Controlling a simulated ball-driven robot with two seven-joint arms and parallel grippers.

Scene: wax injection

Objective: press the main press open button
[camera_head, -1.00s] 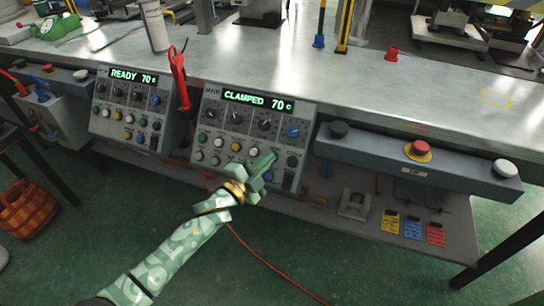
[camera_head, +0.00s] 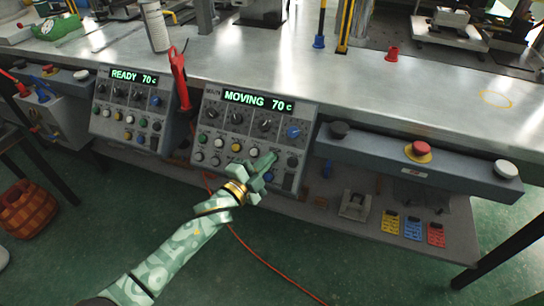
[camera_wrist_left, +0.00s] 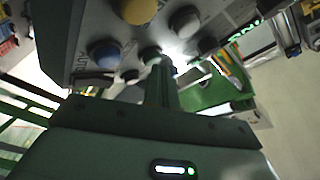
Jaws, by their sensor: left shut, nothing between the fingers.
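The main press control panel (camera_head: 212,119) is a grey box at the bench front, marked MAIN. Its display (camera_head: 257,100) reads MOVING 70 c in green. Knobs and rows of coloured buttons cover its face. My left gripper (camera_head: 270,160) is shut and empty, its fingertips at the panel's lower right button rows. I cannot tell whether the tips touch a button.
A second panel (camera_head: 98,123) reading READY stands to the left. A red-handled tool (camera_head: 179,78) hangs between the panels. To the right is a bar (camera_head: 375,157) with a red button (camera_head: 419,149). Coloured tags (camera_head: 412,228) lie on the lower shelf.

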